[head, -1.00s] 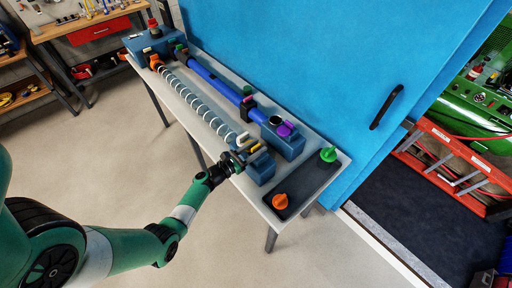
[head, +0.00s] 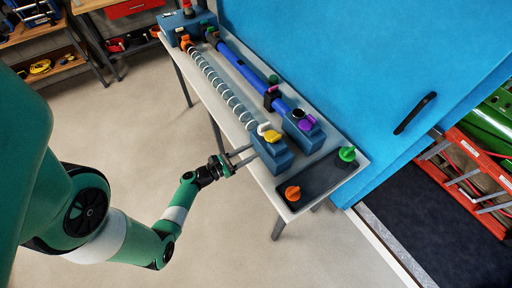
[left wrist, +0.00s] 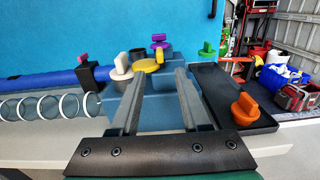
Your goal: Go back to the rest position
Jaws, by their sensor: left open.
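My left gripper (head: 241,158) is open and empty, in front of the near edge of the table (head: 335,180). Its two fingers (left wrist: 158,100) also show in the left wrist view, spread apart, with a blue block (head: 272,150) beyond them. The block carries a yellow knob (head: 272,136) and a white knob (head: 263,128). A clear tube with white rings (head: 222,87) runs from this block to the far end of the table. A blue tube (head: 243,70) lies behind it, ending at a second block (head: 304,132) with a purple knob (head: 306,124). My right gripper is out of view.
A dark tray (head: 320,177) at the table's right end holds an orange knob (head: 292,193) and a green knob (head: 347,153). A blue wall panel with a black handle (head: 414,113) stands behind the table. The floor in front is clear.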

